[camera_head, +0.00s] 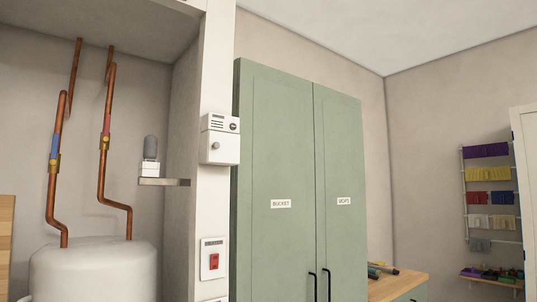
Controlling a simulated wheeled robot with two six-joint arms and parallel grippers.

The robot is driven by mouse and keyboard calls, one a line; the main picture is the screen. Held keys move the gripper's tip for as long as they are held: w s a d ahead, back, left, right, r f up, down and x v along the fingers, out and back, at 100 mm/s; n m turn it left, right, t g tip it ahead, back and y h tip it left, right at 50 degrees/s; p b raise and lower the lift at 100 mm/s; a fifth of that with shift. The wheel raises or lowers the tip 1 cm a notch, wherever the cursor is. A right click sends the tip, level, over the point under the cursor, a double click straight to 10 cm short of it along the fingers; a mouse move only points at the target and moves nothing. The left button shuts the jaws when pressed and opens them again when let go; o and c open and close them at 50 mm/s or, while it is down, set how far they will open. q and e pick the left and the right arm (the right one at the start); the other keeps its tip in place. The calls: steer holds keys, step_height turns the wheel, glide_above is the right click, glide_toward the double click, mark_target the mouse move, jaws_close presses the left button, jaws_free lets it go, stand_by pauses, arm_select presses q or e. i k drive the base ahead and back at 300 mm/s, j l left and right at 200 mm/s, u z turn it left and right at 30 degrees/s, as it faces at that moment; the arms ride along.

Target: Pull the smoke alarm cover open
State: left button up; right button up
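A white box-shaped unit (220,139), which looks like the smoke alarm, is fixed to the white post left of the green cabinet. Its upper part has slots and a small dark round part. Its lower front is a plain cover with a small round knob, and this cover looks shut. Neither of my grippers shows in the head view.
A tall green cabinet (290,175) marked BUCKET and MOPS stands right of the post. A red switch (213,260) sits below the unit. Left are copper pipes (106,150), a white tank (92,268) and a small shelf (165,182). A towel rack (490,195) hangs far right.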

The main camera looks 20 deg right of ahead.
mark_target(223, 147)
steer(key=i+l+z, duration=0.25)
steer(key=i+z, duration=0.55)
steer(key=i, duration=0.25)
steer(key=i+l+u, duration=0.4)
steer(key=l+u, duration=0.15)
steer(key=i+l+u, duration=0.25)
steer(key=l+u, duration=0.3)
steer(key=i+l+u, duration=0.1)
steer(key=l+u, duration=0.15)
steer(key=l, duration=0.25)
